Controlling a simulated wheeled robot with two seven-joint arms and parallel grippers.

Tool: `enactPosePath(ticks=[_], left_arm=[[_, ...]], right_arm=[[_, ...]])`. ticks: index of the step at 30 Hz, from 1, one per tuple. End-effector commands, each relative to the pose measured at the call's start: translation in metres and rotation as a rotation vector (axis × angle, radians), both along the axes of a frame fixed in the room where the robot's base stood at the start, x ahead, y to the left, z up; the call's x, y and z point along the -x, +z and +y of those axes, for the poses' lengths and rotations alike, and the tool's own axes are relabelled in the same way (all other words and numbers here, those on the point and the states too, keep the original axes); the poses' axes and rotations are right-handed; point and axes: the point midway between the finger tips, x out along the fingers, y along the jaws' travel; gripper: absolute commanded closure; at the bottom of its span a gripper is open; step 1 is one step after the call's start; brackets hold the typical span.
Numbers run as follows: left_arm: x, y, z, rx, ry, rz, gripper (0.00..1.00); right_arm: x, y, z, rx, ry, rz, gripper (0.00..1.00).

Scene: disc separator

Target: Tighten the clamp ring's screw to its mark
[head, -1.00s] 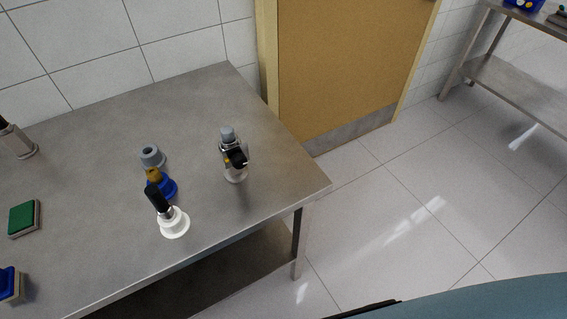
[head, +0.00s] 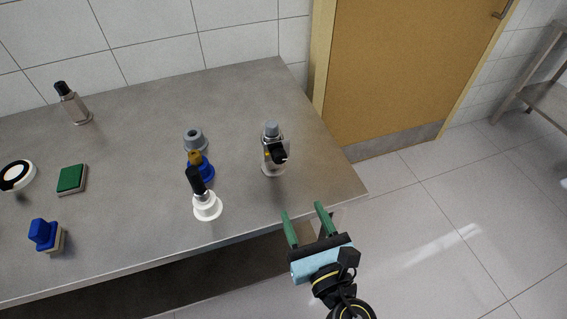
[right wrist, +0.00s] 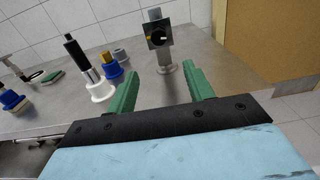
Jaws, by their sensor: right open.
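A small upright metal fitting (head: 267,160) with a grey cap and a black block or knob on its front stands near the right end of the steel table. I cannot tell for certain that it carries the clamp ring's screw, and no mark is readable. It also shows in the right wrist view (right wrist: 169,66), beyond the fingers. My right gripper (head: 303,209) is open and empty, with green fingers, in front of the table's front edge and apart from the fitting. In the right wrist view its fingers (right wrist: 162,88) point toward the table. My left gripper is not in view.
Left of the fitting stand a white-based black-handled piece (head: 207,208), a blue-based piece (head: 204,172) and a grey collar (head: 195,141). Further left are a green pad (head: 72,178), a blue-topped block (head: 43,235), a round white-and-black piece (head: 17,176) and a metal bottle-like piece (head: 75,108).

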Motion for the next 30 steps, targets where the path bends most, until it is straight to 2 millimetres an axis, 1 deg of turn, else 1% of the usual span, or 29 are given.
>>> enactPosePath(ticks=[1, 5, 8, 15, 18, 21, 25, 30], left_arm=[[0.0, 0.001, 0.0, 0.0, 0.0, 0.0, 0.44], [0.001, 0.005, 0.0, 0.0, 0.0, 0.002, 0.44], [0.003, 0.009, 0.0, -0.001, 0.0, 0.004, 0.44], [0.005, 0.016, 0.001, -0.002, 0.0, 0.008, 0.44], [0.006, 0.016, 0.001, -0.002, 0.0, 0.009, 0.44], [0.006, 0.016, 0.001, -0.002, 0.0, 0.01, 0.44], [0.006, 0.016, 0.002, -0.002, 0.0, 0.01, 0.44], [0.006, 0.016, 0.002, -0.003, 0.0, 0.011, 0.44]], right_arm=[[-0.002, 0.006, 0.001, 0.013, 0.001, -0.018, 0.48], [-0.015, 0.009, 0.005, 0.02, 0.0, -0.026, 0.48], [-0.032, 0.009, 0.01, 0.019, -0.002, -0.026, 0.48], [-0.082, 0.009, 0.026, 0.017, -0.001, -0.024, 0.48], [-0.099, 0.008, 0.031, 0.017, 0.0, -0.023, 0.48], [-0.113, 0.007, 0.035, 0.016, 0.0, -0.022, 0.48], [-0.123, 0.006, 0.038, 0.017, 0.0, -0.021, 0.48], [-0.127, 0.006, 0.04, 0.017, 0.001, -0.021, 0.48]])
